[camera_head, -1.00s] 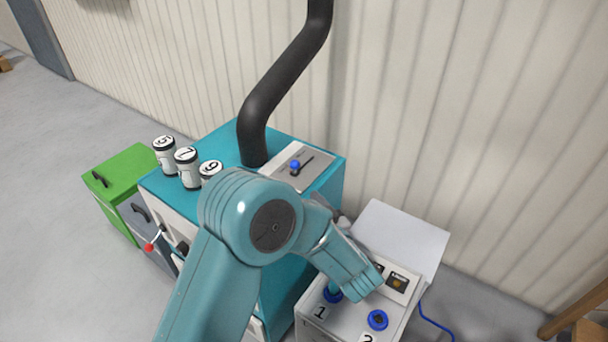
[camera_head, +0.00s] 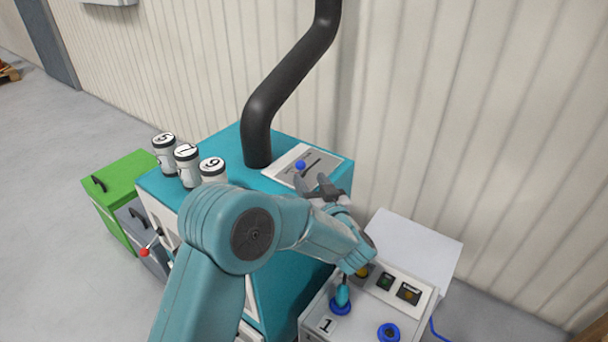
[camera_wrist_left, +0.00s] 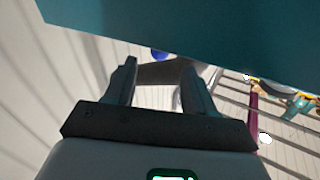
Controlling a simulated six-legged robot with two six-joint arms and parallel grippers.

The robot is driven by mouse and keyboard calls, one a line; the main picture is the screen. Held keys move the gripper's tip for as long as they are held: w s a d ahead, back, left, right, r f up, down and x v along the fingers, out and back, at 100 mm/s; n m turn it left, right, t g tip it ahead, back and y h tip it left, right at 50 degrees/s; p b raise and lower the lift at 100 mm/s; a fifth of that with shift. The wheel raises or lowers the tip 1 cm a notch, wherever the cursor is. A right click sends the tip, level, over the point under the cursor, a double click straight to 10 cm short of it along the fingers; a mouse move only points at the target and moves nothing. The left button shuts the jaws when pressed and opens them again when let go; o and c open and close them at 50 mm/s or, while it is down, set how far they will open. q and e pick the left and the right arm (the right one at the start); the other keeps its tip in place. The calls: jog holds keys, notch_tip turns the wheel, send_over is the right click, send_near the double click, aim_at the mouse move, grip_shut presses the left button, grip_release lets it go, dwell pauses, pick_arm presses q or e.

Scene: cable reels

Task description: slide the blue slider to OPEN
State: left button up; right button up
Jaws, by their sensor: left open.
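The blue slider (camera_head: 300,166) is a small blue knob on a light panel (camera_head: 312,172) with a dark diagonal slot, on top of the teal cabinet. The knob sits at the left part of the slot; the lettering is too small to read. My left gripper (camera_head: 312,184) is open and empty, just in front of the panel's front edge, close to the knob but apart from it. In the left wrist view, the gripper fingers (camera_wrist_left: 160,80) are spread, with a bit of blue (camera_wrist_left: 158,53) beyond them, partly hidden by a teal surface. My right gripper is not in view.
A thick black pipe (camera_head: 262,120) rises from the teal cabinet (camera_head: 240,140) behind the panel. Several numbered canisters (camera_head: 187,165) stand at its left. A grey control box (camera_head: 370,300) with blue-ringed controls stands at the lower right. A green cabinet (camera_head: 120,175) is at the left.

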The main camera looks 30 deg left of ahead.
aim_at(303, 168)
pick_arm(q)
jog(key=x, duration=0.5)
jog(key=shift+w+a+b, duration=0.1)
jog(key=shift+w+b, duration=0.05)
jog(key=shift+b, duration=0.25)
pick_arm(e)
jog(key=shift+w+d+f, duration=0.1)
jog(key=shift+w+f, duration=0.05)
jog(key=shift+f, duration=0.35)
pick_arm(q)
jog(key=shift+c, duration=0.3)
